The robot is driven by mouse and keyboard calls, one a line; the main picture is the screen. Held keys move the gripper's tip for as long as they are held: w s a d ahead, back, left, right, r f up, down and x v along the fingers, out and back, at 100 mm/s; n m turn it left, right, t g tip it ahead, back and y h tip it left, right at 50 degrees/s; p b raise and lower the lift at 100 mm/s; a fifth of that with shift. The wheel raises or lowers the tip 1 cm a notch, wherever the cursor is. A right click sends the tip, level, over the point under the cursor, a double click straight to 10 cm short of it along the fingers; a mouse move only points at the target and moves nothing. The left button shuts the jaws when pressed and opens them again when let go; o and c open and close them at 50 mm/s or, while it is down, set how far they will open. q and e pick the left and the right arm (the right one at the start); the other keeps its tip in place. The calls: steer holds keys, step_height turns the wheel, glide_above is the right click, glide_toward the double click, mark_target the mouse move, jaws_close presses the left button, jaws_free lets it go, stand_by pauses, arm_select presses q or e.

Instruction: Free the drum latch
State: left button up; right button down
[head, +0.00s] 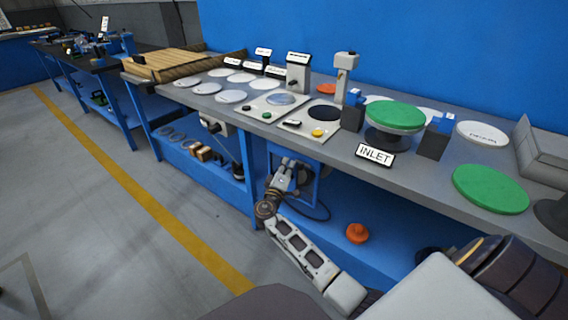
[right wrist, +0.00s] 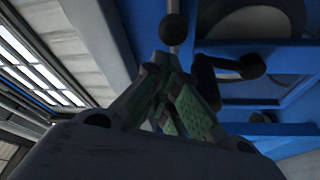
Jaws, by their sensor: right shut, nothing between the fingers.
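My right gripper (head: 286,172) reaches up under the bench's front edge, beside a blue box-like frame (head: 305,190) on the bench's underside. In the right wrist view the gripper (right wrist: 172,65) is shut and holds nothing. Just beyond its tips a dark round knob on a rod (right wrist: 173,28) shows. A black lever with a rounded end (right wrist: 250,66) lies right of the fingers, by a blue frame (right wrist: 240,105) with a dark round part (right wrist: 255,20) behind it. I cannot tell which of these is the drum latch. I cannot tell whether the fingertips touch the knob. My left gripper is not in view.
The bench (head: 225,106) carries a green-topped round shell (head: 396,115) between blue-topped blocks, an INLET sign (head: 375,155), a loose green disc (head: 490,189) and control panels. An orange knob-shaped part (head: 357,233) lies on the lower shelf.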

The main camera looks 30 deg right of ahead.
mark_target(301, 165)
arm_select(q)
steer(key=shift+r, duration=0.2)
arm_select(e)
steer(key=shift+s+d+f, duration=0.1)
steer(key=shift+s, duration=0.2)
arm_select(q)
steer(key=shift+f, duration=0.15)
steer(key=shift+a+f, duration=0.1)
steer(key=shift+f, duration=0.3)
arm_select(e)
steer(key=s, duration=0.1)
steer(key=s+d, duration=0.1)
steer(key=s, duration=0.1)
steer(key=shift+s+d, duration=0.15)
